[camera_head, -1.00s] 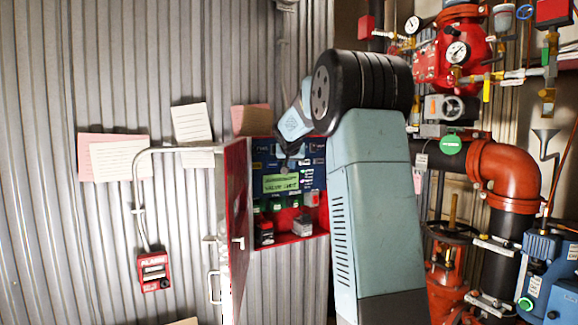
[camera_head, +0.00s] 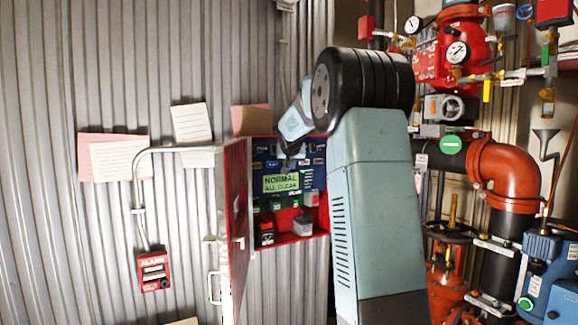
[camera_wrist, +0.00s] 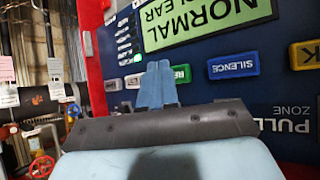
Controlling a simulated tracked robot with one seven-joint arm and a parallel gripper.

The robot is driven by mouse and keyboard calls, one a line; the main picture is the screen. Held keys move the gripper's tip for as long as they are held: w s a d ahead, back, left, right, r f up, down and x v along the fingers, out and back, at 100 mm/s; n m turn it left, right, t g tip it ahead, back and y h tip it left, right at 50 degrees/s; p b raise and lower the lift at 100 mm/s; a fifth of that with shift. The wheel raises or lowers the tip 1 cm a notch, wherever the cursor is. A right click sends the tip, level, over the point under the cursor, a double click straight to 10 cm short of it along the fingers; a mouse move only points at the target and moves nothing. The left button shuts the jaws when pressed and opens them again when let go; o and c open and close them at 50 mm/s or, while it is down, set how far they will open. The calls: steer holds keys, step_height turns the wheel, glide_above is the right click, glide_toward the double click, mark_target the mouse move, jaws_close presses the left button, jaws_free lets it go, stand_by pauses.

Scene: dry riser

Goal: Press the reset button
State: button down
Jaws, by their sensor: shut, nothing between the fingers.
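The blue alarm panel (camera_head: 308,178) stands inside an open red cabinet. Its green display (camera_head: 280,183) reads "NORMAL ALL CLEAR" and also shows in the wrist view (camera_wrist: 205,20). A row of buttons lies below the display in the wrist view. The blue button (camera_wrist: 233,65) reads "SILENCE". A green button (camera_wrist: 182,74) left of it is partly behind my gripper, its label hidden; I cannot read a reset label. My gripper (camera_wrist: 157,82) is shut and empty, its fingertips in front of the panel by the green button. I cannot tell whether they touch it.
The cabinet's open door (camera_head: 237,230) stands left of my arm. A red alarm box (camera_head: 153,270) hangs on the corrugated wall at left. Red valves and thick pipes (camera_head: 508,175) crowd the right side.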

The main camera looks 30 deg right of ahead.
steer(key=shift+s, duration=0.5)
steer(key=shift+s, duration=0.1)
steer(key=s, duration=0.4)
steer(key=shift+s+d, duration=0.15)
steer(key=shift+s, duration=0.25)
stand_by(0.7)
steer(key=s+a+f+n+g+y, duration=0.1)
steer(key=s+a, duration=0.6)
steer(key=s, duration=0.3)
steer(key=s+a+n+y, duration=0.1)
steer(key=s+a, duration=0.5)
steer(key=s, duration=0.3)
steer(key=s+a+f+n+g+y, duration=0.1)
steer(key=s+a+f, duration=0.2)
steer(key=s, duration=0.5)
steer(key=s+a+f+n+g+y, duration=0.1)
steer(key=s+a+f, duration=0.3)
steer(key=s, duration=0.4)
steer(key=s+a+f+n+y, duration=0.1)
steer(key=s+a+f, duration=0.2)
steer(key=s, duration=0.5)
steer(key=shift+a+f+n+g, duration=0.3)
steer(key=shift+a+f+g, duration=0.1)
